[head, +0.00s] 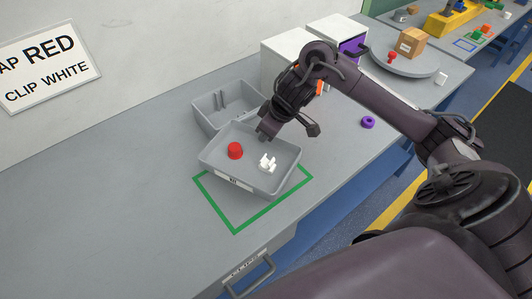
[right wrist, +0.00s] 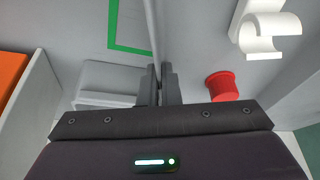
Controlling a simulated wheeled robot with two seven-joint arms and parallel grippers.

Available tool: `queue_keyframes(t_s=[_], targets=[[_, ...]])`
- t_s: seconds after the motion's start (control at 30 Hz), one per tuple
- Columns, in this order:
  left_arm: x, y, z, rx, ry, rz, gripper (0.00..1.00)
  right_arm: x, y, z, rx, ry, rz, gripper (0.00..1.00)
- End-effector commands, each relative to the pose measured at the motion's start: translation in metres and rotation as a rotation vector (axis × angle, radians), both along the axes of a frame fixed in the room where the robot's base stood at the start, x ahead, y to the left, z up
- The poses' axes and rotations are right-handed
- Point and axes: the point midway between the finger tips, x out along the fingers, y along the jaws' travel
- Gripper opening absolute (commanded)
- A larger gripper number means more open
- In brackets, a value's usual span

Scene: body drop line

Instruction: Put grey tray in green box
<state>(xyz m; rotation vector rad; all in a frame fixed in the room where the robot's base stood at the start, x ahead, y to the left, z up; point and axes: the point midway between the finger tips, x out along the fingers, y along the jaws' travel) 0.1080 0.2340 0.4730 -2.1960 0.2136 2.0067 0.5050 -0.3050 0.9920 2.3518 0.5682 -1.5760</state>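The grey tray (head: 215,168) holds a red cap (head: 235,150) and a white clip (head: 267,163). It overlaps the back part of the green box (head: 237,229), a green outline on the bench; the outline's front corner shows bare. I cannot tell whether the tray is raised or touches the bench. My right gripper (head: 265,133) is at the tray's far rim. In the right wrist view its fingers (right wrist: 160,85) are closed around the thin tray wall, with the red cap (right wrist: 222,86) and white clip (right wrist: 265,30) to the right. My left gripper is out of view.
An empty-looking grey bin (head: 228,104) stands just behind the tray. White boxes (head: 285,62) stand farther back. The bench at left is clear.

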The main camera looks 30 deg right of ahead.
Motion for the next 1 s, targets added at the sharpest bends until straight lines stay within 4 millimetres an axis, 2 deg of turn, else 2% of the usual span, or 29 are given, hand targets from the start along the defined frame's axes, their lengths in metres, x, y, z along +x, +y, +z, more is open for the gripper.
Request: queue_keyframes(t_s=[0.1,0.27,0.53,0.97,1.0], targets=[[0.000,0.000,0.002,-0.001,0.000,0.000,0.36,-0.001,-0.001,-0.019,-0.002,0.001,-0.002,0.00],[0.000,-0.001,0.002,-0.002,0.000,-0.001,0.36,0.000,0.000,-0.031,0.000,-0.001,0.000,0.00],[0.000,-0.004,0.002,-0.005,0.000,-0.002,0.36,0.000,0.000,-0.068,-0.001,0.001,-0.001,0.00],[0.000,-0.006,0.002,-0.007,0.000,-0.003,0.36,0.000,0.000,-0.075,-0.002,-0.002,0.000,0.00],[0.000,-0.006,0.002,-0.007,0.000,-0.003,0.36,0.000,0.000,-0.077,-0.002,0.000,0.000,0.05]])
